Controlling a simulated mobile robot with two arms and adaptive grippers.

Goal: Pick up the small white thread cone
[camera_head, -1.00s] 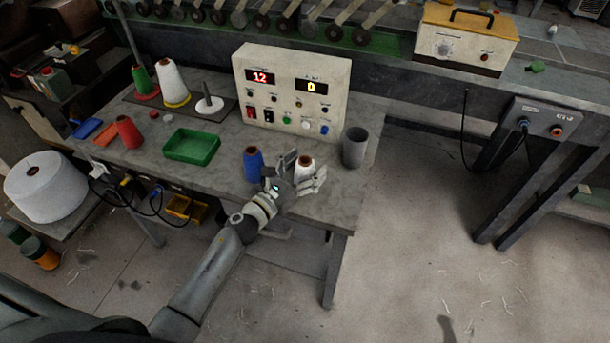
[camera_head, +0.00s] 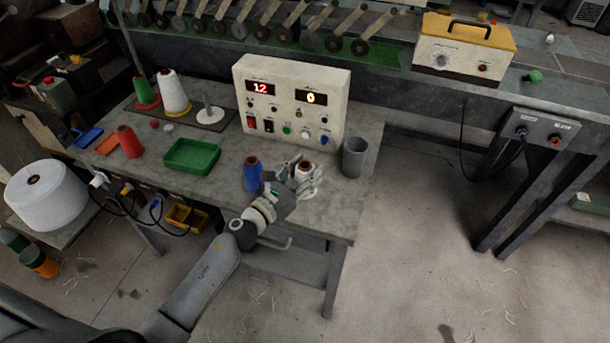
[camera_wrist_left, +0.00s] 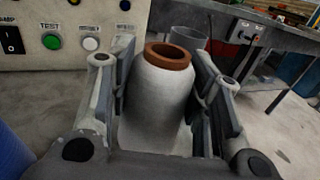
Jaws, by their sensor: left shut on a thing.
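The small white thread cone (camera_head: 304,167) stands upright on the grey table, in front of the control box and left of the grey cup. In the left wrist view the cone (camera_wrist_left: 158,100) sits between both fingers, with its brown top rim showing. My left gripper (camera_head: 302,178) is shut on the cone; in the left wrist view the gripper (camera_wrist_left: 162,105) has a finger on each side of it. The cone's lower part is hidden by the gripper, so I cannot tell whether its base touches the table. My right gripper is not in view.
A blue thread cone (camera_head: 252,175) stands close left of the gripper. The grey cup (camera_head: 353,158) is close on the right. The control box (camera_head: 290,103) stands behind. A green tray (camera_head: 192,157) lies further left. The table's front edge is bare nearby.

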